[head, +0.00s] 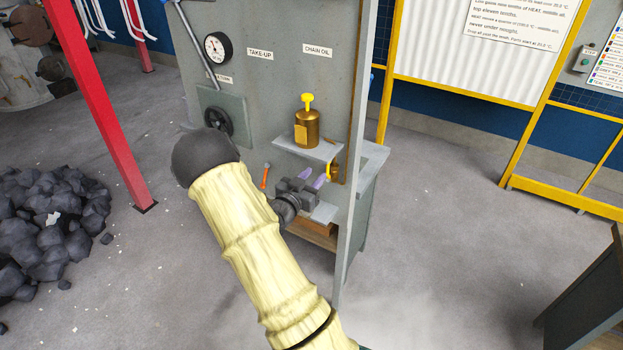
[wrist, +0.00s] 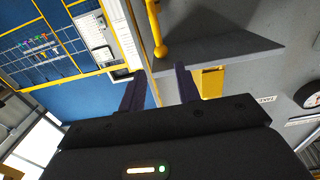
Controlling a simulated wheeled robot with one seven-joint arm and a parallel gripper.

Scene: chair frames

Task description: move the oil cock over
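The oil cock shows as a yellow lever (head: 331,168) at the right end of the small shelf, below the brass oil pot (head: 307,128). In the wrist view the yellow lever (wrist: 154,28) ends in a rounded knob just beyond my fingertips, in line with the gap between them. My gripper (head: 314,177) is just left of the lever in the head view, under the shelf. In the wrist view my gripper (wrist: 162,70) has its two dark fingers apart with nothing between them. Its mount hides the lower part of that view.
The grey panel (head: 270,85) with a gauge (head: 218,47) and handwheel (head: 217,121) stands behind my arm. The shelf (head: 308,147) is close above my gripper. A small orange-handled lever (head: 265,175) is to its left. Open floor (head: 440,200) lies to the right.

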